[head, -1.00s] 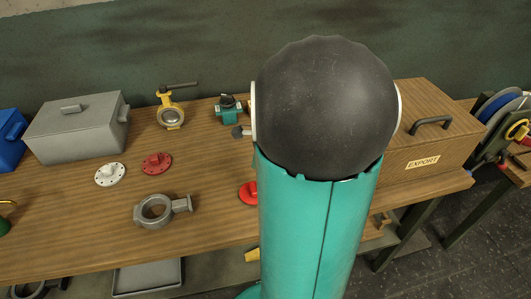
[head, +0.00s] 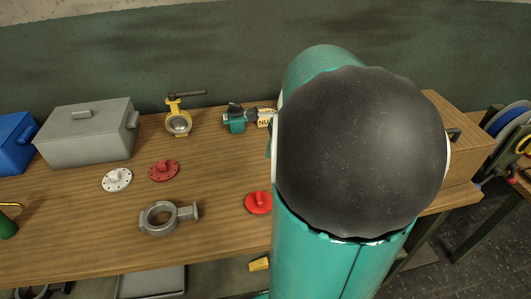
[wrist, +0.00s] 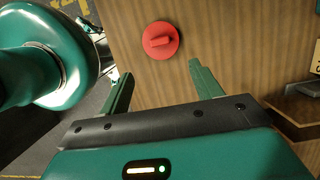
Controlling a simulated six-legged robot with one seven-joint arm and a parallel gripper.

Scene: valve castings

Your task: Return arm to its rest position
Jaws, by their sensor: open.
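My gripper (wrist: 160,69) shows in the wrist view with its two green fingers spread apart and nothing between them. It points toward the wooden bench, and a red disc with a raised handle (wrist: 160,41) lies on the wood beyond the fingertips. In the head view my arm, with a large black joint (head: 362,150) and teal links, fills the right of centre. The gripper is hidden behind it there. The same red disc (head: 258,203) lies just left of my arm in the head view.
The bench (head: 100,225) carries a grey lidded box (head: 85,138), a blue box (head: 12,145), a yellow valve (head: 179,122), a teal valve (head: 235,120), white (head: 117,180) and red (head: 163,170) flanges and a grey ring casting (head: 160,218). My arm partly hides a wooden box (head: 465,150).

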